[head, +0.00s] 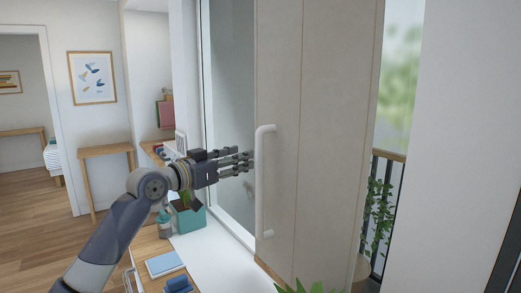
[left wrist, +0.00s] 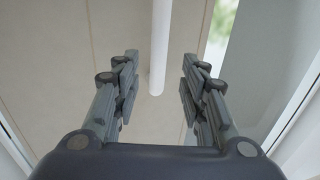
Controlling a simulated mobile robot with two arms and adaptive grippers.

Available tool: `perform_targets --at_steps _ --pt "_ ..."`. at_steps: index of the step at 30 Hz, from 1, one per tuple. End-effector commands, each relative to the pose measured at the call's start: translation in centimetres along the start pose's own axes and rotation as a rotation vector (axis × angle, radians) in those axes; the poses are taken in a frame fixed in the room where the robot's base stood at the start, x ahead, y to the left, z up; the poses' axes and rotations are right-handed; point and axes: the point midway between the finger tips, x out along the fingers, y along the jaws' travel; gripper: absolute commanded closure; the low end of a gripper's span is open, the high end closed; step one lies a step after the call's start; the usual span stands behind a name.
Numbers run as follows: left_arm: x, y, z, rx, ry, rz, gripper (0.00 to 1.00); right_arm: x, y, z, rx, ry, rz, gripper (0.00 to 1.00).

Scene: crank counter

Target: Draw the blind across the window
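The blind (head: 325,130) is a tall beige panel with a vertical seam, and it fills the middle of the head view. A white vertical bar handle (head: 266,185) is on its left part. The window (head: 230,75) shows as a pane left of the blind; greenery shows through a gap on the right. My left gripper (head: 252,162) is level with the handle, its fingertips just left of it. In the left wrist view the fingers (left wrist: 159,62) are open, with the handle (left wrist: 160,45) in line with the gap between them. Contact cannot be told. My right gripper is out of view.
Below my left arm, a wooden counter holds a blue notebook (head: 164,264), a teal planter (head: 188,218) and a bottle (head: 164,224). A white sill (head: 212,262) runs under the window. Leaves (head: 300,288) show at the bottom edge. A railing with a vine (head: 377,215) stands outside.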

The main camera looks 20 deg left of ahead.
Motion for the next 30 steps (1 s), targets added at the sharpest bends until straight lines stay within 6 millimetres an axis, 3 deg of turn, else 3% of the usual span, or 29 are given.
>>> perform_targets --at_steps 6,12,26,27,30 --pt "4.3 0.1 -0.4 -0.003 -0.001 0.002 0.61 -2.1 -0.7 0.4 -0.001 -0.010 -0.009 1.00" --pt "7.0 0.0 -0.2 -0.001 -0.001 0.001 0.61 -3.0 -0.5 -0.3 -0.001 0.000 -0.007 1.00" --pt "8.2 0.1 0.0 0.001 -0.001 0.000 0.61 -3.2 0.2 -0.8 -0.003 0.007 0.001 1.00" --pt "8.2 0.1 0.0 0.001 -0.001 0.000 0.63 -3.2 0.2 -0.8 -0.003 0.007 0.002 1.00" --pt "8.2 0.1 0.0 0.001 -0.001 0.000 0.86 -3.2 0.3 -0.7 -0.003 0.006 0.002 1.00"
